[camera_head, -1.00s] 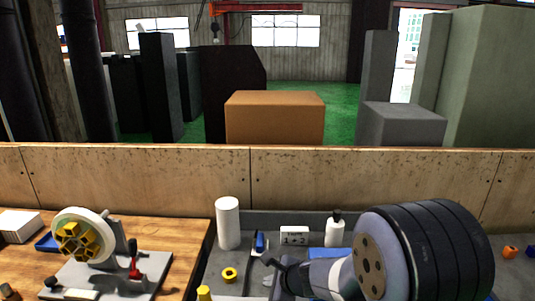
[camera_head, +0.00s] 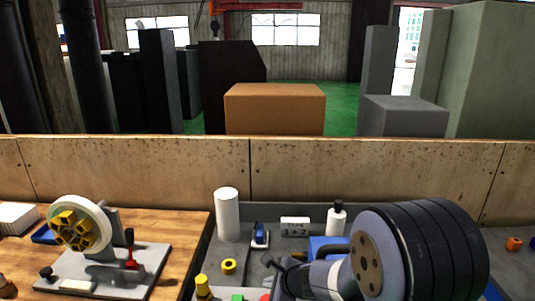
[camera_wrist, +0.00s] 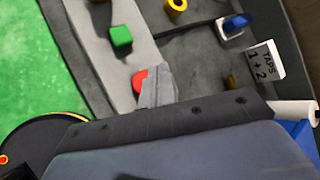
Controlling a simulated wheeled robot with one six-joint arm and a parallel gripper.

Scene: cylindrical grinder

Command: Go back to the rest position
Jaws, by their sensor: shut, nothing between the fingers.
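My gripper (camera_wrist: 157,88) shows in the wrist view as grey fingertips held together, with nothing between them. They are above the light grey strip of the bench and cover part of a red round item (camera_wrist: 138,79). I cannot tell how high they are above it. In the head view my gripper (camera_head: 277,268) is in front of the small sign, left of my large dark arm joint, and its fingertips are hard to make out. No mark of a rest position shows.
A sign reading TAPS 1 + 2 (camera_wrist: 262,65), green cube (camera_wrist: 120,37), yellow ring (camera_head: 228,266), white cylinder (camera_head: 227,214) and white bottle (camera_head: 336,220) stand around my gripper. A wheel fixture (camera_head: 82,225) stands on the wooden table at left. A low wooden wall (camera_head: 150,165) runs behind.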

